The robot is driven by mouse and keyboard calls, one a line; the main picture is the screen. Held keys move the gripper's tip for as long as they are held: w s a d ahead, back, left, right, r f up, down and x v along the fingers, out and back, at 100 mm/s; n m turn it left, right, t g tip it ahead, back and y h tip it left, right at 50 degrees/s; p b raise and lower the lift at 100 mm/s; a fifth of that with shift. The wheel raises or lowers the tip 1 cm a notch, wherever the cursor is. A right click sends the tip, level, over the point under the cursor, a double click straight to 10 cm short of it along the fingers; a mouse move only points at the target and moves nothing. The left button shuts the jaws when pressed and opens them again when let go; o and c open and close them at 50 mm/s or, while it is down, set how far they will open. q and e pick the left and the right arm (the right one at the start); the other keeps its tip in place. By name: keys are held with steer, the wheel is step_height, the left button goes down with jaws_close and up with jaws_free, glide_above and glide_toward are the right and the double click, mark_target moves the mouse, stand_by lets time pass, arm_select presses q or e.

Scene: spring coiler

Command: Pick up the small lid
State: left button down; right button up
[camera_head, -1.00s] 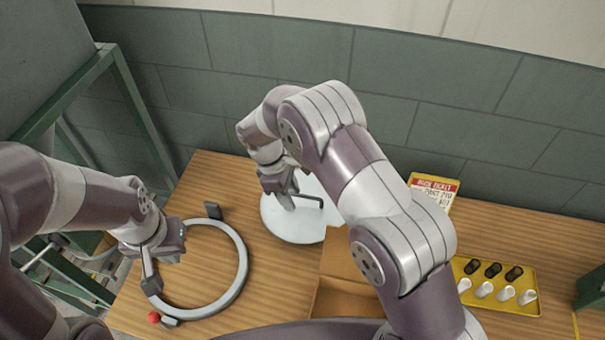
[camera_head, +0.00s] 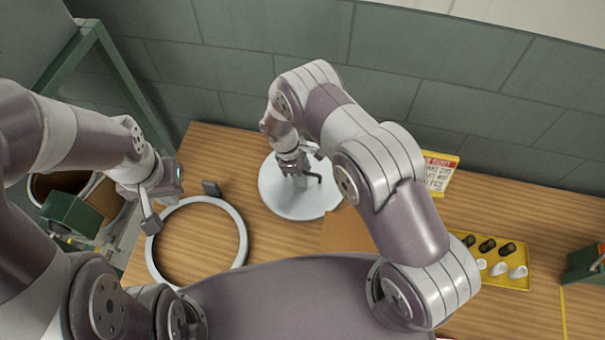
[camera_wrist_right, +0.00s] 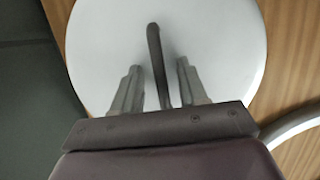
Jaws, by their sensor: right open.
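The small lid (camera_head: 280,203) is a pale round disc with a dark handle (camera_head: 313,177), lying on the wooden table near the wall. My right gripper (camera_head: 298,170) is over the lid at its handle. In the right wrist view the lid (camera_wrist_right: 215,45) fills the middle, and the handle (camera_wrist_right: 154,50) runs between the two fingers of the right gripper (camera_wrist_right: 155,82), with a gap on each side. My left gripper (camera_head: 152,222) is at the left edge of a large pale ring (camera_head: 243,235); I cannot tell whether it is touching or how its jaws stand.
A yellow tray (camera_head: 518,284) with several dark and white small parts lies at the right. A green box (camera_head: 585,263) is at the far right.

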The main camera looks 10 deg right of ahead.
steer(key=shift+s, duration=0.2)
steer(key=shift+w, duration=0.15)
jaws_close()
